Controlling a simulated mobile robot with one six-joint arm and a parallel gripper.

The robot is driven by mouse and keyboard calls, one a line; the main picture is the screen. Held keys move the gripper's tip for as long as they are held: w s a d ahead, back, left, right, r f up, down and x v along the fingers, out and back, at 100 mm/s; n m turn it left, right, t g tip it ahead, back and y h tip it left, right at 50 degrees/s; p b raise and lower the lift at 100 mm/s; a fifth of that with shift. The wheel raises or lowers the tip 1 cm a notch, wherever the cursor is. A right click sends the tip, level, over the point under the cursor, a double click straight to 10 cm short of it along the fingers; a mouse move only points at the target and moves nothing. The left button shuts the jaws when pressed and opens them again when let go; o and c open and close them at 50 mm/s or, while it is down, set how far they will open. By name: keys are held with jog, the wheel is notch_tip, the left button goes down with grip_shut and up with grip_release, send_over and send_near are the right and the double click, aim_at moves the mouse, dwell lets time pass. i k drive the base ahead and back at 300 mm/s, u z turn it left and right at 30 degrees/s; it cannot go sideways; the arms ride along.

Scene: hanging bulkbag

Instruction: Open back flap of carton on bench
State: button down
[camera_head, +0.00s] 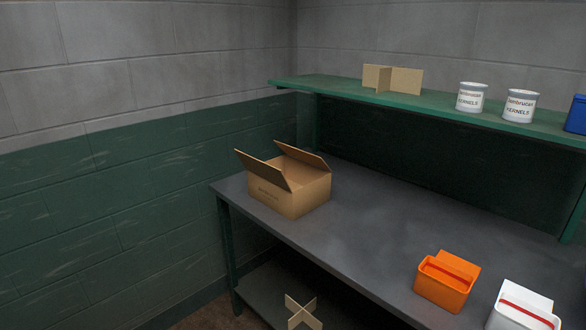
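The brown cardboard carton (292,199) sits on the left end of the grey bench (352,222), near the wall corner. Two of its flaps stand raised and tilted. One flap (263,169) rises along the near left side. The other flap (302,155) rises at the far side. Between them the top looks open, but the inside is mostly hidden behind the near flap. My gripper is not in view, and nothing of my arm touches the carton.
A green shelf (345,93) runs above the bench, bearing a cardboard divider (378,78), two white tins (471,97) (520,106) and a blue bin (577,115). An orange bin (441,290) and a white bin (515,312) stand front right. Another cardboard divider (302,313) shows low down. Mid-bench is clear.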

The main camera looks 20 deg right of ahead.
aim_at(311, 159)
jog(key=u, duration=0.3)
jog(key=k, duration=0.95)
jog(key=u, duration=0.7)
jog(key=i, duration=1.4)
jog(key=z, duration=0.55)
jog(key=i, duration=0.55)
jog(key=z, duration=0.2)
